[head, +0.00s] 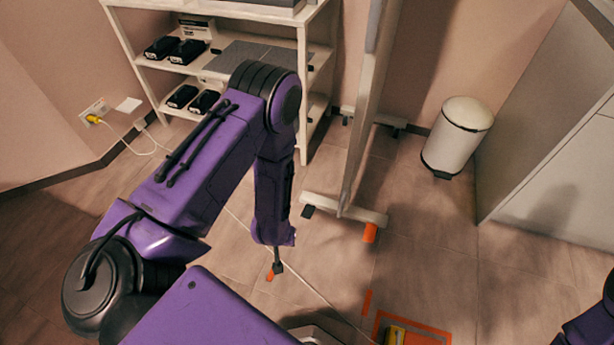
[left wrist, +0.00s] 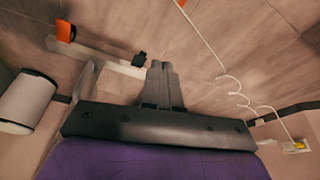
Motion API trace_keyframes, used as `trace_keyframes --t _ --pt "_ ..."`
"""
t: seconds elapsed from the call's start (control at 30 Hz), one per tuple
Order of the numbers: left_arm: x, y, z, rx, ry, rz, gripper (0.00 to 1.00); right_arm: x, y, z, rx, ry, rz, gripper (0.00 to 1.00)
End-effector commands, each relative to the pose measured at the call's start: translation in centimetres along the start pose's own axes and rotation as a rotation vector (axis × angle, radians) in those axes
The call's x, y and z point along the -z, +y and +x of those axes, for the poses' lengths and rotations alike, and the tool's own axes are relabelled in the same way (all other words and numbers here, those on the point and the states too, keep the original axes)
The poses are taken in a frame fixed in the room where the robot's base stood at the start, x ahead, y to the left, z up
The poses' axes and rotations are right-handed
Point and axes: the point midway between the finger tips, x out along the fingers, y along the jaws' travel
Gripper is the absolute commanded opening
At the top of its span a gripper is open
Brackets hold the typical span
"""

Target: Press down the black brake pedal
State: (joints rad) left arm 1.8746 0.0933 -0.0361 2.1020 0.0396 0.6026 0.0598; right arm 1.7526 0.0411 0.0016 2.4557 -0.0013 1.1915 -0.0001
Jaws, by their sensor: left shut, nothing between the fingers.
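The black brake pedal (head: 308,211) sits at the left end of the near white foot (head: 352,213) of a mobile screen. It also shows in the left wrist view (left wrist: 139,59), just beyond and left of my fingertips. An orange pedal (head: 370,232) is at the foot's other end; the left wrist view also shows it (left wrist: 66,31). My left gripper (head: 278,267) is shut and empty, pointing down, to the left of and nearer than the black pedal. It appears apart from the pedal. My right gripper is out of view.
The screen panel (head: 368,120) stands upright above the foot. A white shelf (head: 300,90) with black devices is behind my left arm. A white bin (head: 459,135) stands at right. A cable (head: 310,283) crosses the floor near my left gripper. Orange floor marking (head: 430,328) lies at front.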

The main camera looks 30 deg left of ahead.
Motion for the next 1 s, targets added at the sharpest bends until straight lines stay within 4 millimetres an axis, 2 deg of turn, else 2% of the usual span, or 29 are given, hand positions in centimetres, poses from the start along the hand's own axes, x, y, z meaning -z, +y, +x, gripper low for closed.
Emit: trace_keyframes --t 0.03,0.1,0.23,0.3,0.4,0.5,0.6,0.87,1.0 --pt "1.5 1.3 6.4 -0.023 -0.002 0.016 0.0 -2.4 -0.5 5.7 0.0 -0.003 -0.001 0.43" --pt "4.5 2.8 10.2 -0.045 -0.023 0.053 0.0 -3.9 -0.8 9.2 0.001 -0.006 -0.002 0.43" --pt "10.3 4.6 15.4 -0.069 -0.057 0.126 0.0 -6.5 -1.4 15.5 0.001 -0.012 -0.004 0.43" --pt "13.1 5.0 16.8 -0.07 -0.073 0.162 0.0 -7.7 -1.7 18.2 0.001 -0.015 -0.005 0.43" --pt "16.3 5.2 17.5 -0.065 -0.09 0.208 0.0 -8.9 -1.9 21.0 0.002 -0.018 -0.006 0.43" --pt "18.3 5.1 17.3 -0.057 -0.103 0.234 0.0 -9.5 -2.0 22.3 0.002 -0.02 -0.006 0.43" --pt "19.2 5.0 16.8 -0.051 -0.111 0.249 0.0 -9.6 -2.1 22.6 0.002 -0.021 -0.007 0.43" --pt "19.4 4.9 16.4 -0.049 -0.115 0.253 0.0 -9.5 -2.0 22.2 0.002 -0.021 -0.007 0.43" --pt "19.2 4.9 17.1 -0.049 -0.116 0.253 0.0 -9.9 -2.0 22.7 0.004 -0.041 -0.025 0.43"
